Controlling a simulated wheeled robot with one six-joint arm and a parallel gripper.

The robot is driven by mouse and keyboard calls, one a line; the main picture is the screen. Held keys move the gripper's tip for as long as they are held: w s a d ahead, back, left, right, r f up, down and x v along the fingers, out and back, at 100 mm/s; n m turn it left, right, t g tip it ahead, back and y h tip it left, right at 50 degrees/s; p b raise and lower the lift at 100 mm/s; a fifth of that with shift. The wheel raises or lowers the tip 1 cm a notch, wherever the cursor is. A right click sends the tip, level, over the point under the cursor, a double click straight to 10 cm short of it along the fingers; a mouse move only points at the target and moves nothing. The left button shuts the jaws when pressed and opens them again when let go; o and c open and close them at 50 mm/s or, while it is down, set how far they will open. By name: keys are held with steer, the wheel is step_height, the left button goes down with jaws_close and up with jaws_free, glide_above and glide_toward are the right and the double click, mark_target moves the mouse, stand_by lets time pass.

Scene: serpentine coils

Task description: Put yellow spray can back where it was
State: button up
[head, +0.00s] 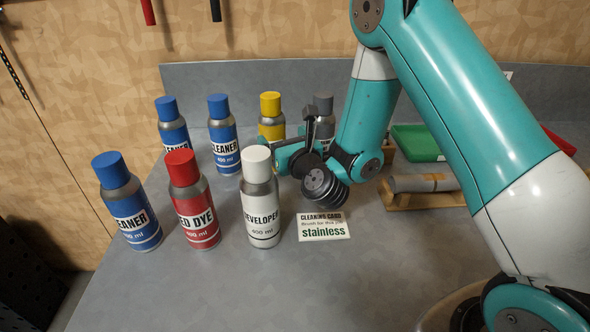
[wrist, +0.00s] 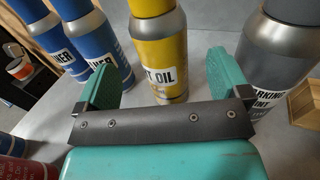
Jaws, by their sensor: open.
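The yellow spray can (head: 271,118) stands upright on the grey bench in the back row, between a blue cleaner can (head: 222,150) and a grey can (head: 323,105). In the wrist view the yellow can (wrist: 160,45) is upright, its label partly readable as "OIL". My gripper (head: 288,152) is open and low, on the near side of the yellow can, hiding its lower part in the head view. In the wrist view the two teal fingers (wrist: 162,75) show on either side of the can, with gaps at both sides. I cannot tell how deep the can sits between them.
Another blue can (head: 172,130) stands at the back left. A front row holds a blue can (head: 125,205), red dye can (head: 192,205) and white-capped developer can (head: 261,200). A "stainless" card (head: 323,229) lies nearby. A green tray (head: 415,143) and wooden cradle (head: 425,198) are right. The front bench is clear.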

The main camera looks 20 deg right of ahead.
steer(key=shift+s+d+b, duration=0.2)
steer(key=shift+s+b, duration=1.4)
steer(key=shift+s, duration=0.95)
